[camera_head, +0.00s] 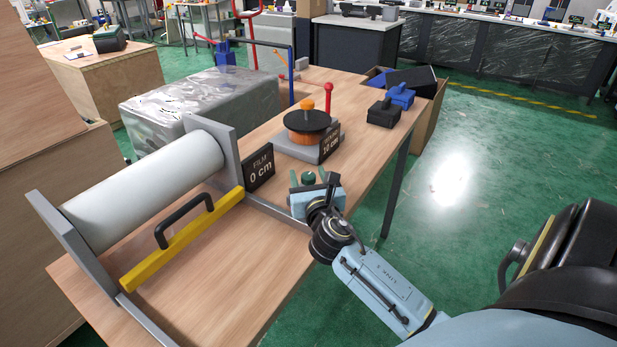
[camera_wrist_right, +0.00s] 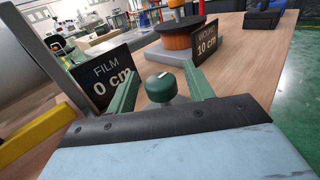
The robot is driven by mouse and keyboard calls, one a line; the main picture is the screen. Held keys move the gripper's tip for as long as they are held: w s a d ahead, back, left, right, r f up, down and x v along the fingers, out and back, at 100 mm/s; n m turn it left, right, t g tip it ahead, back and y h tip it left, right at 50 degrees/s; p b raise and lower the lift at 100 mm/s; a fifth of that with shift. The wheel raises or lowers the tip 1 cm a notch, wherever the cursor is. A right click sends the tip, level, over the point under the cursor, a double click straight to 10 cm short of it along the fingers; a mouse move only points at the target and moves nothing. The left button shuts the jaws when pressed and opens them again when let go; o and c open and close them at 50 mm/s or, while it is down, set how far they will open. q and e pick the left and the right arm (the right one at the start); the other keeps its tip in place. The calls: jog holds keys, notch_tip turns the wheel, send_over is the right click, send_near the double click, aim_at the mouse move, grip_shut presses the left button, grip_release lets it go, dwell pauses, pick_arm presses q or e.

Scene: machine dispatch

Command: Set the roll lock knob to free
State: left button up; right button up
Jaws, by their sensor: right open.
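A dark green round knob (camera_head: 308,178), the likely roll lock knob, stands on the table beside the film roll frame. In the right wrist view the knob (camera_wrist_right: 161,88) has a small pale mark on top. My right gripper (camera_head: 309,181) is open, and its green fingers (camera_wrist_right: 162,78) are on either side of the knob, with visible gaps. I cannot tell which setting the knob is on. The white film roll (camera_head: 145,190) lies in a grey frame with a yellow bar (camera_head: 180,240) and black handle in front. My left gripper is not in view.
A sign reading "FILM 0 cm" (camera_head: 260,170) stands left of the knob. Behind is an orange spool (camera_head: 307,133) with a black disc and a "WOUND 10 cm" sign (camera_head: 329,143). A red-topped post (camera_head: 328,98) and blue and black blocks (camera_head: 383,113) stand farther back.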

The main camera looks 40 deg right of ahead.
jog(key=shift+w+d, duration=0.1)
jog(key=shift+c, duration=0.4)
jog(key=c, duration=0.9)
jog(key=shift+o, duration=0.2)
